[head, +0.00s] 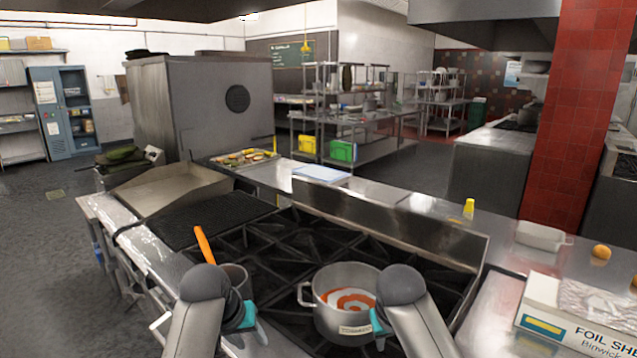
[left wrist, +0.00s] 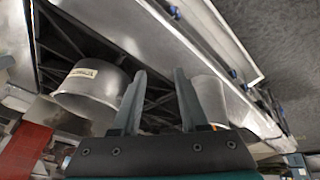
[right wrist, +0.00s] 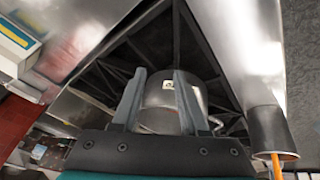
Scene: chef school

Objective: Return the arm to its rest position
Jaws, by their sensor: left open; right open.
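My right gripper (head: 381,330) is at the front of a larger metal pot (head: 345,325) with red-orange content (head: 350,299). In the right wrist view its fingers (right wrist: 161,100) are spread, with the pot (right wrist: 170,92) beyond them. I cannot tell whether they touch it. Both forearms partly hide the pots.
A foil box (head: 575,325), a white dish (head: 541,236) and an orange ball-like item (head: 601,251) are on the right counter. A tray of food (head: 243,158) lies behind the stove. Floor at the left (head: 60,250) is clear.

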